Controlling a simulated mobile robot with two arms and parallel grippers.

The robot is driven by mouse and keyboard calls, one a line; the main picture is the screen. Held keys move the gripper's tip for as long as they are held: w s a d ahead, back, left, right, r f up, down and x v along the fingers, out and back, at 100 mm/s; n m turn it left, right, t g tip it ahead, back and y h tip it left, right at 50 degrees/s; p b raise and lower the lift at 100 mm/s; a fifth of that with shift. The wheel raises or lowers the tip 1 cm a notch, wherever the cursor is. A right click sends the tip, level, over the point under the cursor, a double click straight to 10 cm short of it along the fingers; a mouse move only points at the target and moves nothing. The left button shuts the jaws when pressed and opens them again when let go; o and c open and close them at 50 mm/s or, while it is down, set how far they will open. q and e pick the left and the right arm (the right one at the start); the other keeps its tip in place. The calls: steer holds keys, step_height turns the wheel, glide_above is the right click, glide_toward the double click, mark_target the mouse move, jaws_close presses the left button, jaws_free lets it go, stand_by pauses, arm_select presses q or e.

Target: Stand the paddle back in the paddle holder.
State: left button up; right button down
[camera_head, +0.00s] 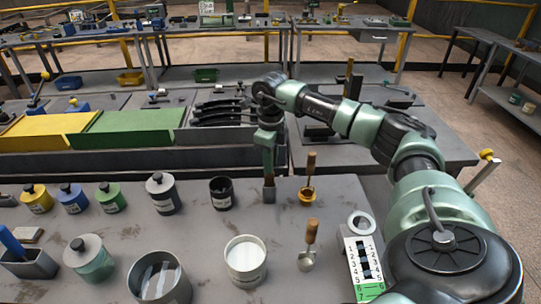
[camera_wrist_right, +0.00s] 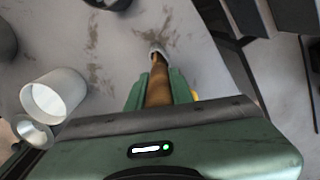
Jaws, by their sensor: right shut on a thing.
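My right gripper (camera_head: 268,166) points down over the grey table, left of the wooden handle in the brass cup. It is shut on a wooden handle, which I take as the paddle (camera_head: 269,190). In the right wrist view the brown handle of the paddle (camera_wrist_right: 158,82) lies between the green fingers (camera_wrist_right: 160,92), with a pale metal end beyond them. Whether that end touches the table I cannot tell. I cannot tell for sure which thing is the paddle holder. My left gripper is out of view.
A wooden-handled tool (camera_head: 308,172) stands in a brass cup (camera_head: 306,198); a ladle-like one (camera_head: 307,258) is nearer. A black cup (camera_head: 221,194), white cup (camera_head: 245,262), grey pot (camera_head: 158,280) and lidded jars (camera_head: 163,196) stand left.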

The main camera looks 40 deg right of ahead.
steer(key=shift+f+b, duration=0.35)
steer(key=shift+f, duration=0.2)
steer(key=c, duration=0.7)
jaws_free()
steer(key=shift+r, duration=0.1)
steer(key=shift+r+p, duration=2.7)
steer(key=shift+r, duration=0.8)
steer(key=shift+f, duration=0.1)
